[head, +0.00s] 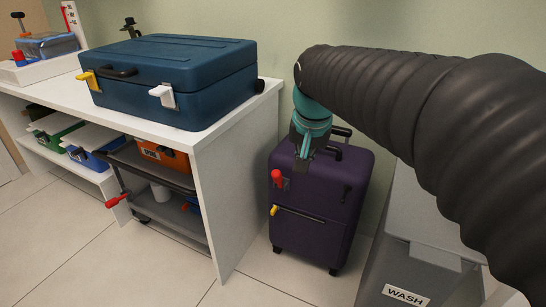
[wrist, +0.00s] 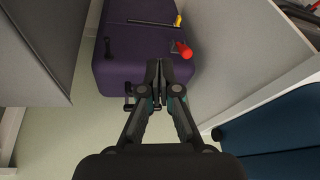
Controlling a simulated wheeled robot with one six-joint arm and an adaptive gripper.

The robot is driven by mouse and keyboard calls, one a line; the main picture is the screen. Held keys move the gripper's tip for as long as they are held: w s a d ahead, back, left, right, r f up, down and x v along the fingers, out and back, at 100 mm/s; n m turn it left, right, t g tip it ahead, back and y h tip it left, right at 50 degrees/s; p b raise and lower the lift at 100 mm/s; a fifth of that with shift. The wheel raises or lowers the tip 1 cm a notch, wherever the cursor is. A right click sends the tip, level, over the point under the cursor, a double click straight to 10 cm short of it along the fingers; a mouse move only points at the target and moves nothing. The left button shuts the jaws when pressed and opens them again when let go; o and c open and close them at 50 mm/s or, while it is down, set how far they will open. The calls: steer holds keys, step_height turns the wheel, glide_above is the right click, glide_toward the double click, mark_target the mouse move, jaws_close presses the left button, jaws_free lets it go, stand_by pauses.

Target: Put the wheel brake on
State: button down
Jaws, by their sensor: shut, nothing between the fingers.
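A purple suitcase (head: 317,205) stands upright on the floor between the white bench and a grey bin. It carries a red knobbed lever (head: 277,178), a yellow-tipped pull (head: 274,210) and a small black lever (head: 346,193). I cannot tell which part is the wheel brake. In the wrist view the suitcase (wrist: 143,30) shows with the red lever (wrist: 183,50) right of my gripper (wrist: 158,68) and the black lever (wrist: 108,47) left. My gripper (head: 304,152) is shut and empty, pointing down over the suitcase's top front, apart from the red lever.
A blue case (head: 175,75) lies on the white bench (head: 235,150). Under it is a dark trolley (head: 165,178) with a red-tipped lever (head: 115,200). The grey WASH bin (head: 405,240) stands close on the right. Floor (head: 120,260) in front is clear.

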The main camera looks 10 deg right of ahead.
steer(key=w+f+m+b, duration=0.1)
steer(key=w+f+m, duration=0.15)
steer(key=w, duration=0.85)
steer(key=m+g+b, duration=0.1)
steer(key=m+g, duration=0.1)
steer(key=m, duration=0.1)
glide_toward(281, 165)
steer(key=shift+n+h, duration=0.25)
steer(key=shift+h, duration=0.05)
steer(key=f, duration=0.2)
steer(key=f+b, duration=0.1)
steer(key=f, duration=0.2)
steer(key=s+f+b, duration=0.1)
steer(key=f, duration=0.1)
steer(key=shift+s+f, duration=0.1)
steer(key=shift+f, duration=0.15)
steer(key=shift+s+a, duration=0.1)
steer(key=shift+a, duration=0.05)
